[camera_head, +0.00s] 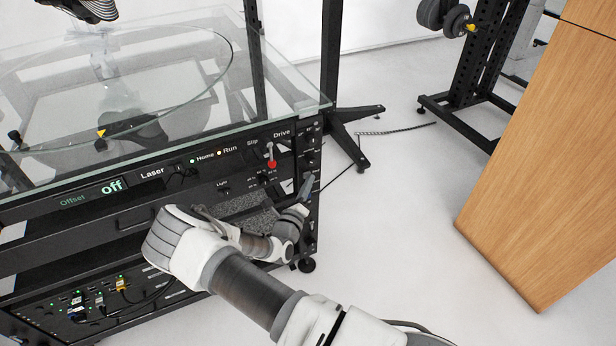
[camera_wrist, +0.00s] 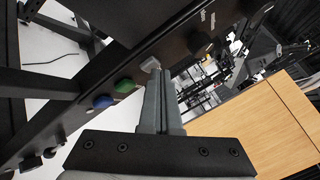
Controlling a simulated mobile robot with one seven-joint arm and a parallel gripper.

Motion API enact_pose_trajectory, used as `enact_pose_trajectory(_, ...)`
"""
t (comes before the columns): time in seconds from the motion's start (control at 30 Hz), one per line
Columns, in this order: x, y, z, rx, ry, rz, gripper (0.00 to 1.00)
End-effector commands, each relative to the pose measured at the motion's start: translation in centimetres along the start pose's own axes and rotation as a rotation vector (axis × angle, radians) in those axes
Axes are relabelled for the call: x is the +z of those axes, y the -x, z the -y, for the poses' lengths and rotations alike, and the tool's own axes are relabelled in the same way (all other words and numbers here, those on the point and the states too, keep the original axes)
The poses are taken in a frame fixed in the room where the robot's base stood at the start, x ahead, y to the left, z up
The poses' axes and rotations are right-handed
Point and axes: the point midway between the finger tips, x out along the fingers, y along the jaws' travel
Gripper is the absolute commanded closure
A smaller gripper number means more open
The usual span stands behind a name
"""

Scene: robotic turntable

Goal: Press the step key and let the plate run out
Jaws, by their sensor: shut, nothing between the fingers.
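The turntable's round glass plate (camera_head: 205,80) lies on top of the black cabinet at the left, with a yellow triangle marker (camera_head: 101,133) near its front edge. My gripper (camera_head: 307,182) is shut and empty at the narrow control strip on the cabinet's right front corner. In the wrist view my closed fingers (camera_wrist: 160,76) end at a pale grey key (camera_wrist: 150,65) on the black strip. Whether they touch it I cannot tell. A green key (camera_wrist: 125,86) and a blue key (camera_wrist: 103,102) sit beside it. Key labels are unreadable; my fingers hide part of the strip.
The front panel (camera_head: 222,170) has a display reading "off" (camera_head: 111,187), a lit Home light (camera_head: 193,161), a Run light (camera_head: 219,153) and a red-tipped lever (camera_head: 271,163). A wooden block (camera_head: 540,150) stands at the right. The floor between is mostly free.

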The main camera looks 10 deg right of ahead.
Motion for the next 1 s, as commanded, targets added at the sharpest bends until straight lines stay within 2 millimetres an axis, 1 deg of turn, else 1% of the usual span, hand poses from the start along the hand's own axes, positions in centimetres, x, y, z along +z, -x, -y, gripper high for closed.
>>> enact_pose_trajectory(0.33, -0.7, 1.1, 0.9, 0.001, 0.001, 0.0, 1.0)
enact_pose_trajectory(0.67, -0.8, 1.3, 0.9, 0.001, 0.001, 0.0, 1.0)
enact_pose_trajectory(1.0, -2.2, 3.4, 2.6, 0.001, 0.003, 0.0, 1.0)
